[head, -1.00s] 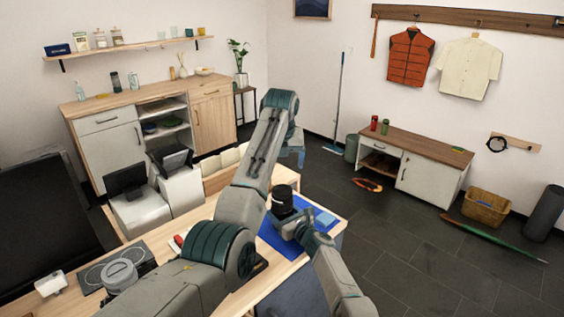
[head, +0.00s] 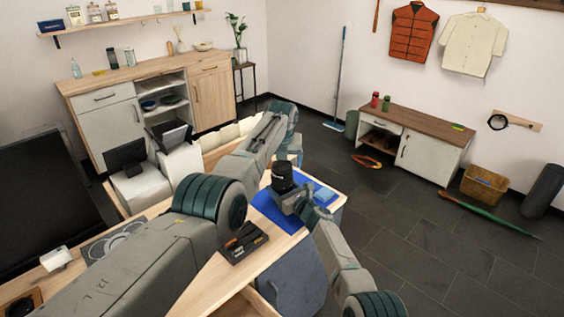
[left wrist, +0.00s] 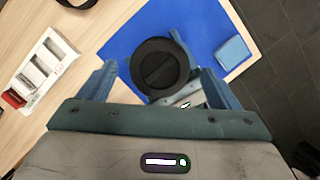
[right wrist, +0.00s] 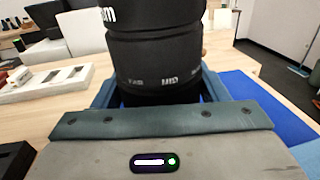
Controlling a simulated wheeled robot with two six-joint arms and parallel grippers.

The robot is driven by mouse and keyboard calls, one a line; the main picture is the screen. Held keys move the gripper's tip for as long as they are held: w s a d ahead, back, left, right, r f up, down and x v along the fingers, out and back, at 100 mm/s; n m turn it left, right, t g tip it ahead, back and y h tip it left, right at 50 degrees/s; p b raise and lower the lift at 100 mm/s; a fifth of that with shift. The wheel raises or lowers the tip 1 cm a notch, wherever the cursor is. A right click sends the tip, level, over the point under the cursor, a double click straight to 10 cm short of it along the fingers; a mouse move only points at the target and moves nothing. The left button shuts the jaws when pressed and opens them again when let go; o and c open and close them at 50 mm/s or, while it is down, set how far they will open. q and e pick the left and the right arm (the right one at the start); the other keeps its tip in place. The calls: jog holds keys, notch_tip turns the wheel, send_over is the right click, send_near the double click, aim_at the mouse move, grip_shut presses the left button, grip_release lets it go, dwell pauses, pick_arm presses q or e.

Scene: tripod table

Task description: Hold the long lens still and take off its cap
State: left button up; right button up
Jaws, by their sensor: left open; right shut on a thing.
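The long lens (head: 282,181) is black and stands upright over the blue mat (head: 262,203). My right gripper (head: 290,202) is shut around its lower barrel; the right wrist view shows the barrel (right wrist: 155,52) between the fingers. The cap (left wrist: 160,66) is a dark round disc with a raised bar across it, on the lens's top end. My left gripper (head: 289,153) is above the lens, pointing down. In the left wrist view its open fingers (left wrist: 161,84) stand on either side of the cap, apart from it.
A light blue folded cloth or block (left wrist: 232,52) lies on the mat beside the lens. A white compartmented tray (left wrist: 45,66) lies on the table to the left. A black box (head: 243,243) sits near the front edge. The mat's far-left part is clear.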

aim_at(282, 166)
pick_arm(q)
jog(key=shift+f, duration=0.2)
jog(key=shift+c, duration=0.3)
jog(key=c, duration=1)
jog(key=shift+r, duration=0.75)
jog(key=shift+r, duration=2.35)
pick_arm(e)
jog(key=o, duration=1.5)
jog(key=shift+c, duration=0.2)
